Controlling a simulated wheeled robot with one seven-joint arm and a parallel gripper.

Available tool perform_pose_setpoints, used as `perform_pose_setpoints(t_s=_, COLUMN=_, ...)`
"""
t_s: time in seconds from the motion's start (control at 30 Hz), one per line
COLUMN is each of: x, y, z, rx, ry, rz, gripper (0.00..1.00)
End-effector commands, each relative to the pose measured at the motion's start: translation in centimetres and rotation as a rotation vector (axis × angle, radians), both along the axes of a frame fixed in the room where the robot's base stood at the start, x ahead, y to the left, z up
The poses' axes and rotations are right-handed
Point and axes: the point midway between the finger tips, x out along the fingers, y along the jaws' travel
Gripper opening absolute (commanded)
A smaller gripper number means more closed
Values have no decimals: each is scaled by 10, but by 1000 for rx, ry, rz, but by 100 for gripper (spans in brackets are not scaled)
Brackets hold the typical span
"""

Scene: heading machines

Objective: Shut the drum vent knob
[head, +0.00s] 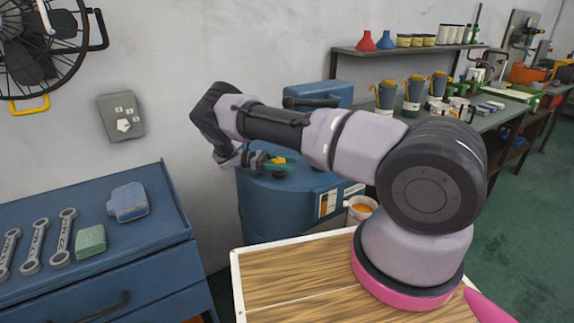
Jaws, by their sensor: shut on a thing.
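The blue drum (262,207) stands against the wall, behind the wooden board. My arm crosses in front of the drum's upper right side.
A blue can (325,91) is behind my arm. A cup with orange contents (361,207) stands right of the drum. A blue cabinet (165,225) holds several wrenches, a green sponge (90,240) and a blue block (128,202). A crowded workbench (478,122) is at the right.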

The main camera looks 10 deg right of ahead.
Motion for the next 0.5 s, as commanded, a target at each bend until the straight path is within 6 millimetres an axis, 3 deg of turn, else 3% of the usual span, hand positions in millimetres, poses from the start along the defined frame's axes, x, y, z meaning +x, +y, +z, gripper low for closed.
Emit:
perform_pose_setpoints(t_s=0.03, x=-1, y=-1, z=0, rx=-1, ry=2, rz=-3, gripper=6)
perform_pose_setpoints(t_s=0.07, x=-1, y=-1, z=0, rx=-1, ry=2, rz=-3, gripper=69)
perform_pose_setpoints(t_s=0.1, x=-1, y=-1, z=0, rx=-1, ry=2, rz=-2, gripper=85)
perform_pose_setpoints(t_s=0.13, x=-1, y=-1, z=0, rx=-1, ry=2, rz=-2, gripper=90)
perform_pose_setpoints(t_s=0.5, x=2, y=2, z=0, rx=-1, ry=0, rz=1, gripper=90)
